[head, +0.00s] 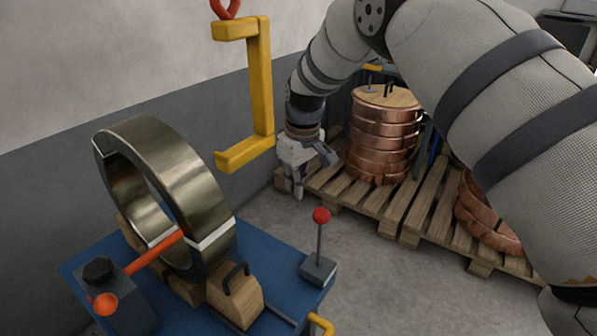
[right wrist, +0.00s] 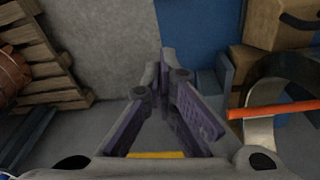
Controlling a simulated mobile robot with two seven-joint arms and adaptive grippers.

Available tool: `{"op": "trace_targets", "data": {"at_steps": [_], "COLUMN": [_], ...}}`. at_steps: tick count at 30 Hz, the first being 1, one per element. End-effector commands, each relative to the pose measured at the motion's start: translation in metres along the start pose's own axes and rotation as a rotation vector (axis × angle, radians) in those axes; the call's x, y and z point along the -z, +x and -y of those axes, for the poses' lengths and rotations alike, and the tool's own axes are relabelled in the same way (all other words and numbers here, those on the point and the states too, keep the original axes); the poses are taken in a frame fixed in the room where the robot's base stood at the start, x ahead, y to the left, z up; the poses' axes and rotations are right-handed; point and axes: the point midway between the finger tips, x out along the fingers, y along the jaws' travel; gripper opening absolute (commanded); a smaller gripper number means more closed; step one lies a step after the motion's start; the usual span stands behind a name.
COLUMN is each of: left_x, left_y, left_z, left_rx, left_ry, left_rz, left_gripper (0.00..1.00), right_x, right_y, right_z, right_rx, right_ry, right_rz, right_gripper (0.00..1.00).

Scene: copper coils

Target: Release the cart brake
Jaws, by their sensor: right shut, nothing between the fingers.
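The blue cart (head: 255,255) stands at the lower left and carries a steel coil (head: 150,185) upright between wooden chocks. A lever with a red ball knob (head: 321,215) rises upright from a small dark box (head: 318,269) at the cart's right corner. My right gripper (head: 297,192) is shut and empty. It hangs beyond the red-knobbed lever in the head view, apart from it. In the right wrist view, its fingers (right wrist: 164,65) meet at the tips, with the cart (right wrist: 188,35) beyond; I cannot make out the red knob there. My left gripper is not in view.
An orange bar (head: 152,252) with a ball end crosses in front of the coil. A yellow C-hook (head: 262,90) hangs left of my right arm. Wooden pallets (head: 345,196) with copper coils (head: 382,140) stand behind. The floor right of the cart is clear.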

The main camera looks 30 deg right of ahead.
Motion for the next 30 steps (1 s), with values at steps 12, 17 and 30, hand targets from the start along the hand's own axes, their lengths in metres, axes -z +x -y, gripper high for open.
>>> {"op": "trace_targets", "data": {"at_steps": [12,17,30], "left_x": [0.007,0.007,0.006], "left_y": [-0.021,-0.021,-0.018], "left_z": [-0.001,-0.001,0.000], "left_rx": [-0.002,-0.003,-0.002], "left_ry": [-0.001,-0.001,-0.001], "left_rz": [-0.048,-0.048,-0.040], "left_gripper": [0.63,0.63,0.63], "right_x": [-0.034,-0.038,-0.030], "right_y": [0.009,0.011,0.014], "right_z": [0.000,0.000,-0.004], "right_rx": [-0.001,0.000,0.007], "right_ry": [0.000,-0.001,0.003], "right_rz": [-0.006,-0.002,-0.030], "right_gripper": [0.00,0.00,0.00]}}
